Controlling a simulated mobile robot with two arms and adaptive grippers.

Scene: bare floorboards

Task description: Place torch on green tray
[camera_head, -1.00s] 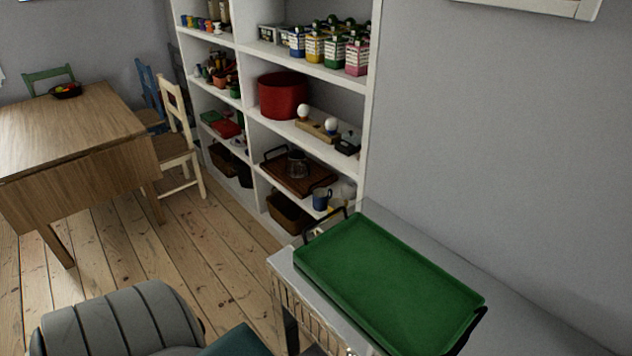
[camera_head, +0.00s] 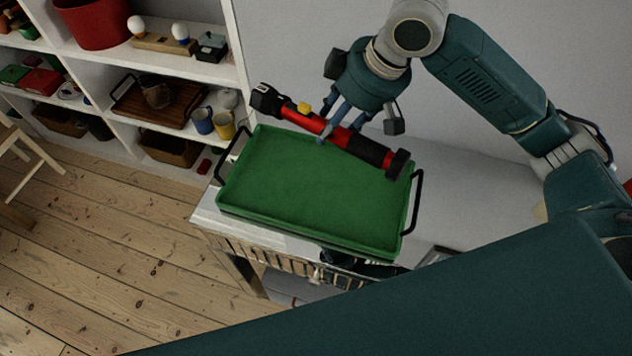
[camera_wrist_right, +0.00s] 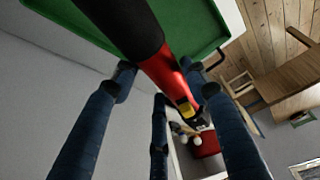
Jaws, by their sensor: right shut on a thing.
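The torch (camera_head: 322,128) is red and black with a yellow switch. My right gripper (camera_head: 335,132) is shut on its red middle and holds it over the back edge of the green tray (camera_head: 300,190). I cannot tell the exact height of the torch above the tray. In the right wrist view the torch (camera_wrist_right: 165,75) lies between my fingers (camera_wrist_right: 155,85), with part of the green tray (camera_wrist_right: 190,20) beyond. The tray is empty, with a dark handle at each end, on a white-topped stand (camera_head: 215,215). My left gripper is not in view.
A white shelf (camera_head: 215,70) stands left of the tray, holding a red pot (camera_head: 95,20), a brown tray (camera_head: 155,105), a blue mug (camera_head: 202,121) and a yellow mug (camera_head: 224,125). A grey wall is behind the tray. Wooden floor (camera_head: 90,240) is open at the lower left.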

